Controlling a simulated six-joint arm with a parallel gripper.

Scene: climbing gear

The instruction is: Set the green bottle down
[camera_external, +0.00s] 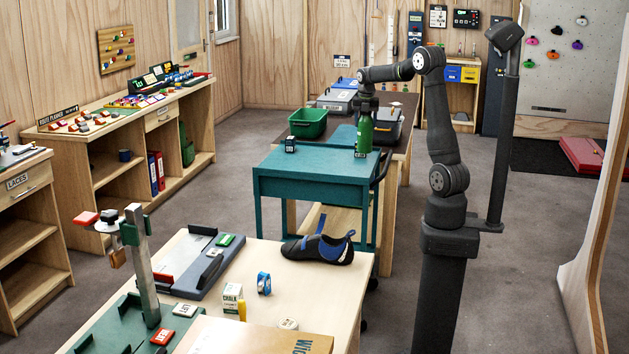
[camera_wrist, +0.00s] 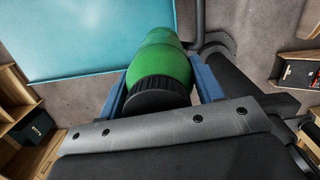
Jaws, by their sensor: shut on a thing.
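The green bottle (camera_external: 364,133) has a pale label near its base and is upright at the right end of the teal cart (camera_external: 300,168). My gripper (camera_external: 366,106) is over the bottle and shut on its upper part. In the wrist view the green bottle (camera_wrist: 160,65) with its black cap lies between the two blue fingers of my gripper (camera_wrist: 161,85). The teal cart top (camera_wrist: 80,35) shows on the left there. I cannot tell whether the bottle's base touches the cart top or is just above it.
A green bin (camera_external: 308,123) is on the dark table behind. The middle of the cart top is clear. A wooden table (camera_external: 345,290) with a climbing shoe (camera_external: 318,248) stands in front.

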